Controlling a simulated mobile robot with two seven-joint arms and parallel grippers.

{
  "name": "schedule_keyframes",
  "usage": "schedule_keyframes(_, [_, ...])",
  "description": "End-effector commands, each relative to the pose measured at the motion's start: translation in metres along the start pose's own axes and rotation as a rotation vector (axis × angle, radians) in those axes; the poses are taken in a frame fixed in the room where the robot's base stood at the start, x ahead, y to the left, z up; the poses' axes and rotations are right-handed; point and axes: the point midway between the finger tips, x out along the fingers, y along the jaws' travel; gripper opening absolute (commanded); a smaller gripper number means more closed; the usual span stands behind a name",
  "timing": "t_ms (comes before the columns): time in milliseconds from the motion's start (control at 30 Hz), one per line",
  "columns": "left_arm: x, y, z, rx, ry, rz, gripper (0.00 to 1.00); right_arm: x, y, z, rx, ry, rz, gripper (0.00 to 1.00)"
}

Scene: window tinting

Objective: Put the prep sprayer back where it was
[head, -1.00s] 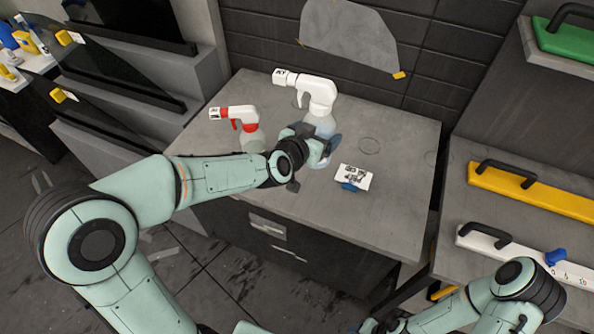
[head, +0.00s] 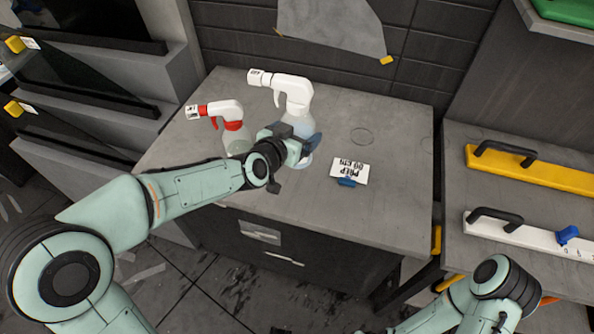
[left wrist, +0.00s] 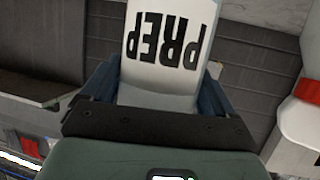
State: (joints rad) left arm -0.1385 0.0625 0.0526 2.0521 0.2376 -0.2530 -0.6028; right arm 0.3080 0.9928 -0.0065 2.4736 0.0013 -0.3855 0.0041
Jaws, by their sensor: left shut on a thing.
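The prep sprayer (head: 293,95), a clear bottle with a white spray head, is upright at the back of the grey counter (head: 390,215). My left gripper (head: 300,150) is shut around its body. In the left wrist view the sprayer's white label (left wrist: 168,45) reads PREP upside down between the fingers. I cannot tell whether its base touches the counter. A faint, empty ring outline (head: 361,136) is on the counter to its right. A white card (head: 351,167) with PREP lettering and a blue clip stands in front of that outline. My right gripper is out of view.
A red-and-white sprayer (head: 232,125) stands close to the left of the prep sprayer, partly behind my left arm. A grey sheet (head: 335,25) hangs on the dark wall behind. Yellow (head: 540,175) and white bars with handles lie on the right bench.

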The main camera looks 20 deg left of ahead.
Motion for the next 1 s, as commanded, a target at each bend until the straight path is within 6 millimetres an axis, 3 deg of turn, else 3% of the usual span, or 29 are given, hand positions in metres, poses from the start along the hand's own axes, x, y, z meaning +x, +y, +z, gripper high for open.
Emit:
schedule_keyframes(33, [0.007,0.000,0.018,0.000,-0.003,0.000,0.39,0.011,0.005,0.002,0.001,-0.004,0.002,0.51])
schedule_keyframes(133, [0.015,0.000,0.036,0.000,-0.003,0.000,0.39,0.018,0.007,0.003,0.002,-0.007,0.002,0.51])
schedule_keyframes(433, [0.026,0.000,0.061,0.001,0.003,0.000,0.39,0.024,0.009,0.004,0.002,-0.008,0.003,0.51])
schedule_keyframes(633, [0.037,-0.001,0.089,0.000,0.001,0.000,0.39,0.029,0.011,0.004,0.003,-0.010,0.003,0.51])
schedule_keyframes(1000, [0.040,0.000,0.095,0.000,0.006,0.001,0.39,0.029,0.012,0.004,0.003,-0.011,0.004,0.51])
